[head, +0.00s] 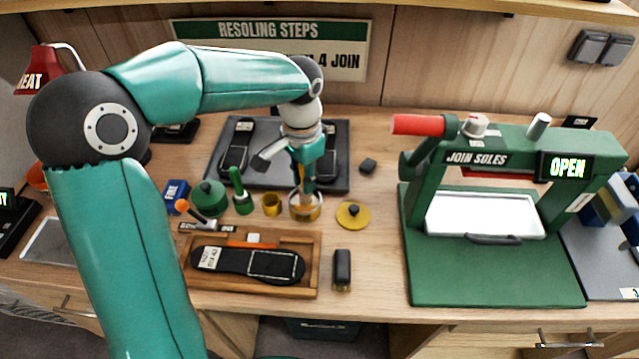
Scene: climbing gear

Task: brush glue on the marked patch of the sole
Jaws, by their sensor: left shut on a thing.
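A black sole (225,260) lies in a wooden tray (310,278) at the front of the bench, with a white outlined patch (275,264) on its right part. My left gripper (303,180) is shut on a brush (306,186), held upright. The brush's lower end is at an open tin (305,207), apparently inside it; the tip is hidden. A yellow lid (353,215) lies on the bench to the right of the tin. My right gripper is not in view.
A green press (495,280) marked OPEN stands at the right. A grey tray (270,178) with more soles lies behind the tin. A green jar (208,197), a green bottle (240,194) and a small yellow cup (271,204) stand left of the tin. A dark block (342,270) sits right of the wooden tray.

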